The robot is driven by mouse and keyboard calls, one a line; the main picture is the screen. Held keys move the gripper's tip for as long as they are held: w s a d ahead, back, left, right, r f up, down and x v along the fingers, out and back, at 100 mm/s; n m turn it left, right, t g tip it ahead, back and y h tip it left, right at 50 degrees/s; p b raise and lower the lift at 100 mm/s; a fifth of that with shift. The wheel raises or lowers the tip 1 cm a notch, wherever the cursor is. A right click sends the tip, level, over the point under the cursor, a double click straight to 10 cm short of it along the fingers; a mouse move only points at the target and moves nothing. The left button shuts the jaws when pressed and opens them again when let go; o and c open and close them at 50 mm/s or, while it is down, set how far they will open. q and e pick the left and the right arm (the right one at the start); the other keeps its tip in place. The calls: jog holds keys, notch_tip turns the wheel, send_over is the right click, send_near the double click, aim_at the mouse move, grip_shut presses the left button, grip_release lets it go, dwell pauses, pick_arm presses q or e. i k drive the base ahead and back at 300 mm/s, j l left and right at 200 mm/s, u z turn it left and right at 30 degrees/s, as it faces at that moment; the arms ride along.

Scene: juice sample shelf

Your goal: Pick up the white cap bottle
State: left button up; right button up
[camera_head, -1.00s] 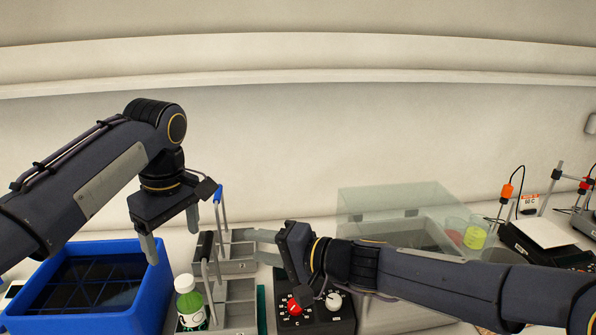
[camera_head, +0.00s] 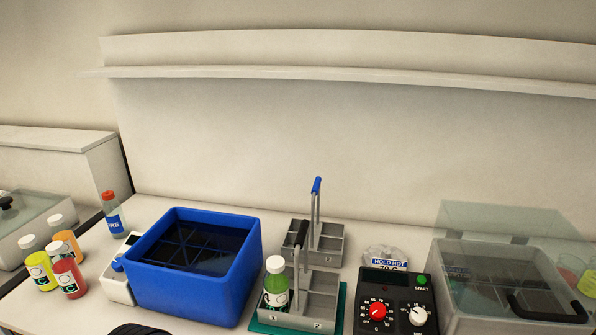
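A green bottle (camera_head: 275,288) with a pale, whitish cap stands upright in the front left compartment of the grey rack with the black handle (camera_head: 318,307). Three more bottles with white caps stand close together at the left: a yellow one (camera_head: 40,270), an orange one (camera_head: 66,243) and a red one (camera_head: 68,277). A bottle with a red cap and a blue label (camera_head: 112,214) stands behind them. Neither of my grippers shows in this view. A dark rounded shape at the bottom edge is too cut off to identify.
A blue tub (camera_head: 202,298) with dark contents stands left of the rack. A second grey rack with a blue handle (camera_head: 330,243) stands behind. A black control box (camera_head: 397,300) and a clear-lidded bath (camera_head: 480,305) are at the right. A long shelf (camera_head: 330,73) crosses the back wall, empty.

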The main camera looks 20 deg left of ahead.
aim_at(35, 258)
jog(key=u, duration=2.5)
jog(key=z, duration=0.4)
jog(key=l+z, duration=0.15)
jog(key=z, duration=0.6)
jog(key=i+l+z, duration=0.1)
jog(key=z, duration=0.3)
jog(key=u, duration=1.2)
jog(key=i+j+z, duration=0.35)
jog(key=j, duration=0.3)
jog(key=i, duration=0.1)
